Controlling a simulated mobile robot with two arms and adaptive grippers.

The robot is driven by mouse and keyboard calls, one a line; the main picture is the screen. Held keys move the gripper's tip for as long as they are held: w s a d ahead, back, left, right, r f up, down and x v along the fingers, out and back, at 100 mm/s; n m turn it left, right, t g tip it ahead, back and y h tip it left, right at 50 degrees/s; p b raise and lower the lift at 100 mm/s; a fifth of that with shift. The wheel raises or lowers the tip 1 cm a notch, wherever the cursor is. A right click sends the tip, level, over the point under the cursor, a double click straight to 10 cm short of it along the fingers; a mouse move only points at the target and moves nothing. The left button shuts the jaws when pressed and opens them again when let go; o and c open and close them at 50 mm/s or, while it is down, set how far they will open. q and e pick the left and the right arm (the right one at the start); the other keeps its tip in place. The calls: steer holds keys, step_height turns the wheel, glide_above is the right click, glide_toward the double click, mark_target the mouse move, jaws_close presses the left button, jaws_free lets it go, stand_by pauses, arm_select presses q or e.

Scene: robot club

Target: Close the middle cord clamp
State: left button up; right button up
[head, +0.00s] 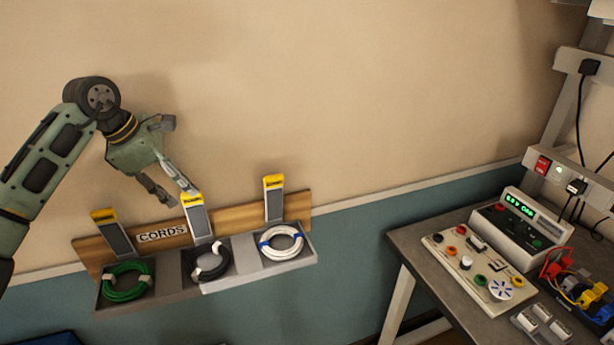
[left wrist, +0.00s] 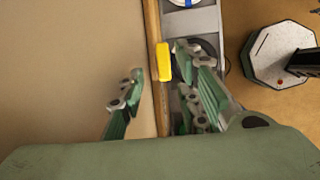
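The middle cord clamp (head: 199,224) is a grey lever with a yellow tip. It stands raised against the wooden board, above a black coiled cord (head: 222,262) in the middle compartment. My left gripper (head: 183,197) is at the clamp's top, with its fingers apart. In the left wrist view the yellow tip (left wrist: 163,62) lies between the spread fingers of the left gripper (left wrist: 159,62); I cannot tell if either finger touches it. The black cord is mostly hidden there behind a finger. My right gripper is in neither view.
The left clamp (head: 113,234) stands raised above a green cord (head: 127,281). The right clamp (head: 274,200) stands raised above a white cord (head: 281,242). A CORDS label (head: 162,235) is on the board. A bench (head: 410,245) with electronics stands at the right. The wall above is clear.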

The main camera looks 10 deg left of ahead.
arm_select(q)
steer(key=d+r+n+t+h, duration=0.1)
steer(key=d+h, duration=0.5)
steer(key=d, duration=0.9)
steer(key=d+r+n+t+h, duration=0.2)
steer(key=d+h, duration=0.5)
steer(key=d, duration=0.8)
steer(key=shift+d+r+n+t, duration=0.25)
steer(key=shift+r+t, duration=0.35)
steer(key=shift+r, duration=0.7)
